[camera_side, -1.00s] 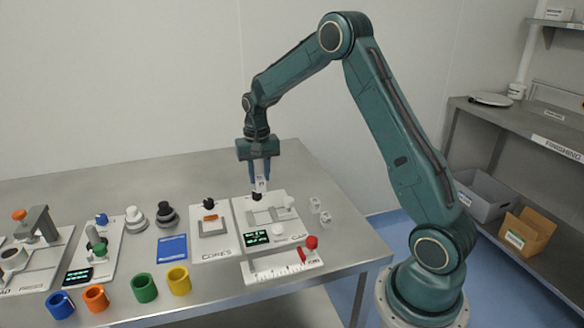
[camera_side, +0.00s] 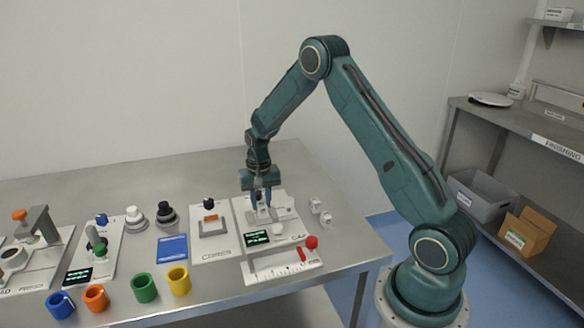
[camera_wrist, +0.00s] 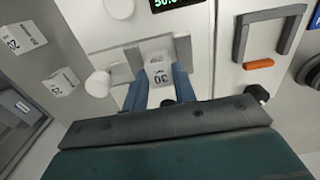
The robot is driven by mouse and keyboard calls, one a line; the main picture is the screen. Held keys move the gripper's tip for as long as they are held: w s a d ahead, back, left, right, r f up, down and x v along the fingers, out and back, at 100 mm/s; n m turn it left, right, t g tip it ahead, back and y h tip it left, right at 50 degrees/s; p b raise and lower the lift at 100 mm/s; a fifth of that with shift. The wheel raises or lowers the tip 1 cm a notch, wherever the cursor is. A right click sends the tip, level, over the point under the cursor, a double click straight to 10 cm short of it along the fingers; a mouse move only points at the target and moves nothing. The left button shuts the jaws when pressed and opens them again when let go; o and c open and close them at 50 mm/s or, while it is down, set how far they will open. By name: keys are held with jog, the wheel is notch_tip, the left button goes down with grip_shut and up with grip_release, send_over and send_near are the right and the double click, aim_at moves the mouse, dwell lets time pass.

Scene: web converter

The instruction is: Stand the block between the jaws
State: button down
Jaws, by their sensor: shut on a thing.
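A small white block marked 30 (camera_wrist: 158,72) is held between the two blue fingers of my gripper (camera_wrist: 160,92). In the wrist view it lies in the gap between the two grey jaws (camera_wrist: 127,68) of the white gauge plate. I cannot tell whether it touches the jaws or the plate. In the side view my gripper (camera_side: 262,203) points straight down, low over the gauge plate (camera_side: 242,212), and its fingers largely hide the block there.
Two more small marked blocks (camera_side: 315,205) stand right of the plate. A lit display (camera_side: 257,238) and a white knob (camera_side: 278,229) are on the plate. The cores plate (camera_side: 215,249) is to the left.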

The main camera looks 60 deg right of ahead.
aim_at(261, 205)
jog(key=shift+f, duration=0.45)
jog(key=shift+f, duration=0.1)
jog(key=c, duration=1.1)
grip_release()
notch_tip(261, 205, up, 12)
jog(key=shift+r, duration=0.1)
